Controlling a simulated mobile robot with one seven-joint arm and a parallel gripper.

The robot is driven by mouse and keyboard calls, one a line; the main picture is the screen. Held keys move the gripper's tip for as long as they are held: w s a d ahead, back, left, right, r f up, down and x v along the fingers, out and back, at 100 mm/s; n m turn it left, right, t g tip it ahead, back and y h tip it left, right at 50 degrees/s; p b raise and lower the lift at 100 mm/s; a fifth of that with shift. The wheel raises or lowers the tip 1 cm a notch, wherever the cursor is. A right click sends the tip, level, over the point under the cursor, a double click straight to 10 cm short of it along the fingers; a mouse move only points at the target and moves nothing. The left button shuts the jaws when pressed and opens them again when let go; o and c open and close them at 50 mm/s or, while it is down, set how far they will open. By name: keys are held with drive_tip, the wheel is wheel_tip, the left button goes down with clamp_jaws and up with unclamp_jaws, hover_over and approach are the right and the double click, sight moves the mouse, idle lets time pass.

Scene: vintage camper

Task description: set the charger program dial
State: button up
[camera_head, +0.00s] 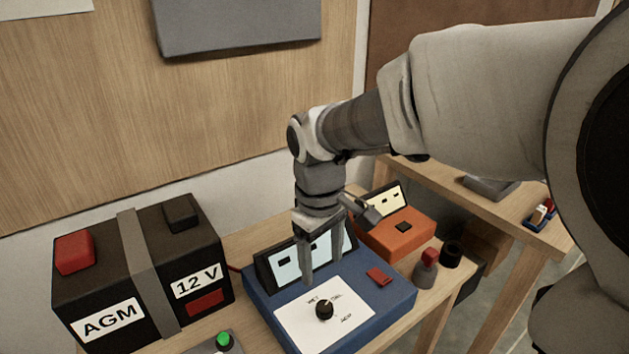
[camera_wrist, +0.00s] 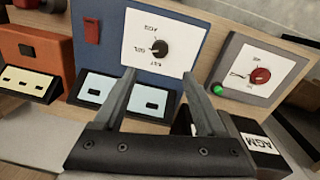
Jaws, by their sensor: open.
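The blue charger (camera_head: 395,300) stands on the wooden bench, with a white panel (camera_head: 290,318) marked WET, GEL and AGM. Its black program dial (camera_head: 324,311) sits in the middle of this panel and also shows in the wrist view (camera_wrist: 160,48). The dial's exact pointing is too small to tell. My gripper (camera_head: 322,272) is open and empty, pointing down above the panel's far edge, apart from the dial. In the wrist view my fingertips (camera_wrist: 159,74) lie to either side just below the dial. A black battery (camera_head: 140,270) labelled AGM and 12 V stands at the left.
An orange unit (camera_head: 398,236) stands behind right of the charger. A red-topped grey post (camera_head: 427,270) and a black cylinder (camera_head: 451,254) stand to its right.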

sight(324, 306)
drive_tip(key=f+b, duration=0.1)
drive_tip(key=f, duration=0.7)
drive_tip(key=f+b, duration=0.1)
drive_tip(key=f, duration=0.3)
drive_tip(key=shift+w+d+f+b, duration=0.2)
drive_tip(key=shift+d+b, duration=0.1)
clamp_jaws()
